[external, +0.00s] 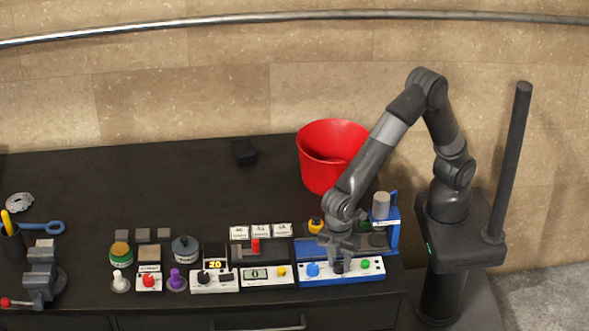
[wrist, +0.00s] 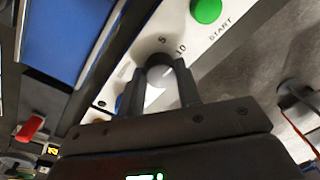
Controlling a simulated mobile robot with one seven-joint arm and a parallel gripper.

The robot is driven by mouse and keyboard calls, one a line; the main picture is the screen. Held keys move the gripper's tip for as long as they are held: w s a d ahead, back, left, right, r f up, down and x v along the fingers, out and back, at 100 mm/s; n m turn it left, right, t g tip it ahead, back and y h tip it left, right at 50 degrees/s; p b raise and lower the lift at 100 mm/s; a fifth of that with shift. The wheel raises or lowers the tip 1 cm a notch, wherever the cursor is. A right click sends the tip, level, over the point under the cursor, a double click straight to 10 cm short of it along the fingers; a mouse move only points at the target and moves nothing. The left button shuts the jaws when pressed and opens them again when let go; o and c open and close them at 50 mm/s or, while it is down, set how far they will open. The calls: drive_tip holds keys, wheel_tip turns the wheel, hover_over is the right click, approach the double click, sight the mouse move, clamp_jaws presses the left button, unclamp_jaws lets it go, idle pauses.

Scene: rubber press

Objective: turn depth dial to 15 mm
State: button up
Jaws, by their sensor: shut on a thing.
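The depth dial (wrist: 160,66) is a dark round knob on the white front panel (wrist: 214,45) of the blue press. The numbers 5 and 10 show beside it in the wrist view; a 15 mark is not visible. My gripper (wrist: 160,78) is shut on the dial, with one finger on each side of it. I cannot tell which mark the dial points at. In the external view my gripper (external: 340,262) reaches down to the front panel of the press (external: 312,280), between its blue and green buttons, and covers much of the dial.
The green START button (wrist: 207,10) is close to the dial. A blue button (external: 312,269) is on the panel's left. A scale reading 0 (external: 267,274) and a box reading 20 (external: 214,276) stand left of the press. A red bucket (external: 318,170) is behind it.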

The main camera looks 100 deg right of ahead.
sight(340, 262)
drive_tip(key=m, duration=1.3)
drive_tip(key=shift+t, duration=0.3)
drive_tip(key=shift+m, duration=0.3)
drive_tip(key=o, duration=1)
drive_tip(key=shift+s, duration=0.1)
drive_tip(key=shift+c, duration=0.2)
wheel_tip(340, 262, up, 11)
drive_tip(key=shift+d, duration=0.25)
drive_tip(key=shift+f, duration=0.1)
